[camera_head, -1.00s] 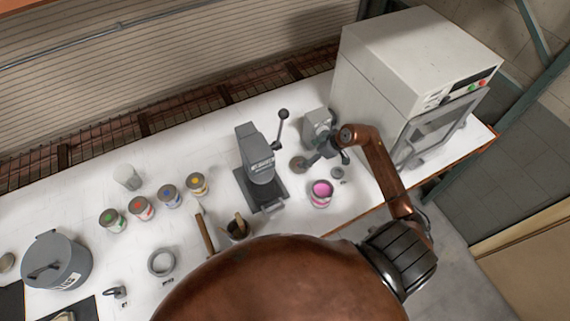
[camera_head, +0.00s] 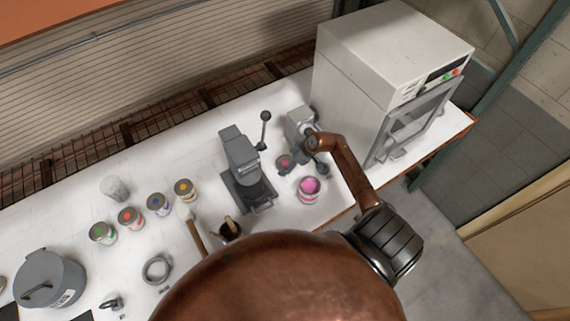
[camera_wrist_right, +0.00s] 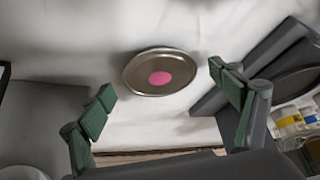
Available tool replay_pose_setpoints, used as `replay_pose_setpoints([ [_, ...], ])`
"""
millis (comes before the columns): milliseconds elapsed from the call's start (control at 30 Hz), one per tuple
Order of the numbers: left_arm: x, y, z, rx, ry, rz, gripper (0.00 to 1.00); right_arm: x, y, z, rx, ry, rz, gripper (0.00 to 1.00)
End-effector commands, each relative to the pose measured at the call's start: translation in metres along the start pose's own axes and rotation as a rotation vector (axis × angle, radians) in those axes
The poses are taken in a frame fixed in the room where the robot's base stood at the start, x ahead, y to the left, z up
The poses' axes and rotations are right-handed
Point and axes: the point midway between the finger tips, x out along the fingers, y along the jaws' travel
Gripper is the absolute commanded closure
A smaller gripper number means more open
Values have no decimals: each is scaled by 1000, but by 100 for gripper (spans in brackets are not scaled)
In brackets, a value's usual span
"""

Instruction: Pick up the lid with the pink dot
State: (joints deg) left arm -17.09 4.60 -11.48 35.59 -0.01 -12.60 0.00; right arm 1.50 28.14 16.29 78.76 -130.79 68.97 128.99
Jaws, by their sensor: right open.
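The lid with the pink dot (camera_wrist_right: 160,77) is a round metal disc in the wrist view, ahead of and between the fingers. In the head view the lid (camera_head: 285,161) lies on the white table beside a small grey machine. My right gripper (camera_wrist_right: 165,92) is open and empty, with its green-padded fingers apart. It does not touch the lid. In the head view my right gripper (camera_head: 305,164) is small and partly hidden by its own wrist. My left gripper is not in view.
An open can of pink paint (camera_head: 309,190) stands close in front of the gripper. The grey machine (camera_head: 300,122) is behind it, a lever press (camera_head: 243,160) to the left, and a white oven (camera_head: 385,75) to the right. Several colorant cans (camera_head: 158,203) stand farther left.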

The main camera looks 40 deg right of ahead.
Motion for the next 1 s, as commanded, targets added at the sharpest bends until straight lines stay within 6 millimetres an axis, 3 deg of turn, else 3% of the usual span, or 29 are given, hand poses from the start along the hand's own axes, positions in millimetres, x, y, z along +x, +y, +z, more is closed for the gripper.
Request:
replay_pose_setpoints([
  [433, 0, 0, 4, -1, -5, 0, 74, 0, 0, 0, 0, 0, 0, 45],
  [767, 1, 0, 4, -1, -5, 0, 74, -3, 1, -1, 0, 0, 1, 46],
  [1000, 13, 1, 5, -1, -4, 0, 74, -26, 2, -14, -6, 1, 6, 46],
])
